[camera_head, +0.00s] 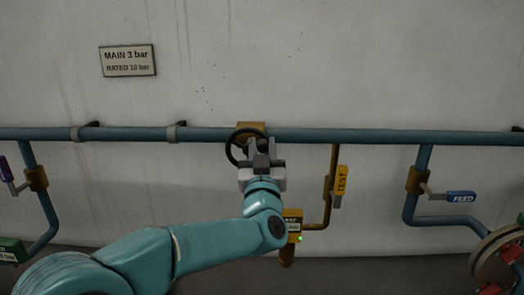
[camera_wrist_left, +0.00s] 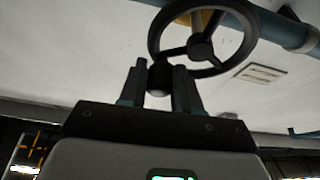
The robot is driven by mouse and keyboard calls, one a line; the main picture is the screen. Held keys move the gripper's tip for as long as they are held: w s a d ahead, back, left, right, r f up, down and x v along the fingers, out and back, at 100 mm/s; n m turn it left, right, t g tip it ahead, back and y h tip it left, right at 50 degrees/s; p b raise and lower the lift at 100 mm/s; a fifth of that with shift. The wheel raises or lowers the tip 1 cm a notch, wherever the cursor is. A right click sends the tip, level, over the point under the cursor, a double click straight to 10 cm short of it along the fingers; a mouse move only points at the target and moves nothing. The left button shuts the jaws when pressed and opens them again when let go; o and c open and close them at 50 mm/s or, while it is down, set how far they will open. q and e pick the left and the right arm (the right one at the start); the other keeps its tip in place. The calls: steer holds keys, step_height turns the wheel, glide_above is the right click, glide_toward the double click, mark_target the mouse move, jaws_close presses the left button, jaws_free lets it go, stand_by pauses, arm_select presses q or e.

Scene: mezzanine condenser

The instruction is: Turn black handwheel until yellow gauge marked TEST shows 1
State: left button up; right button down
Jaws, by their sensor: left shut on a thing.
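The black handwheel (camera_head: 230,150) is mounted on a brass-coloured valve body (camera_head: 251,127) on the blue pipe. My left gripper (camera_head: 262,150) is in front of its right part and hides some of the rim. In the left wrist view, the handwheel (camera_wrist_left: 200,46) has spokes and a round black knob (camera_wrist_left: 158,80). My left gripper (camera_wrist_left: 160,78) is shut on this knob, one finger on each side. The yellow gauge (camera_head: 292,214) is below right, partly hidden by my left arm. Its label and reading are only partly visible; a small green light shows. My right gripper is out of view.
A yellow TEST lever (camera_head: 341,180) is right of the wheel. A blue FEED lever (camera_head: 461,197) and a hose reel (camera_head: 490,262) are farther right. Purple (camera_head: 5,170) and green (camera_head: 12,250) levers are at left. A plate (camera_head: 127,61) reads MAIN 3 bar, RATED 10 bar.

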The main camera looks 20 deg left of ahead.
arm_select(q)
steer(key=shift+d+f+m+h+b, duration=0.1)
steer(key=shift+f+m+h+b, duration=0.15)
steer(key=shift+m, duration=0.25)
steer(key=shift+d+f+m+h+b, duration=0.1)
steer(key=shift+f+m+h+b, duration=0.1)
steer(key=shift+m+h, duration=0.25)
steer(key=shift+r, duration=0.15)
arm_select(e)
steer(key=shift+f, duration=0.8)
arm_select(q)
steer(key=o, duration=1)
steer(key=shift+c, duration=0.2)
steer(key=shift+r, duration=0.1)
steer(key=shift+s, duration=0.1)
steer(key=b+v, duration=0.6)
steer(key=v, duration=1)
steer(key=shift+f, duration=0.4)
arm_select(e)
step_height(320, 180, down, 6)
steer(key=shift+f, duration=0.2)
arm_select(q)
steer(key=shift+d, duration=0.1)
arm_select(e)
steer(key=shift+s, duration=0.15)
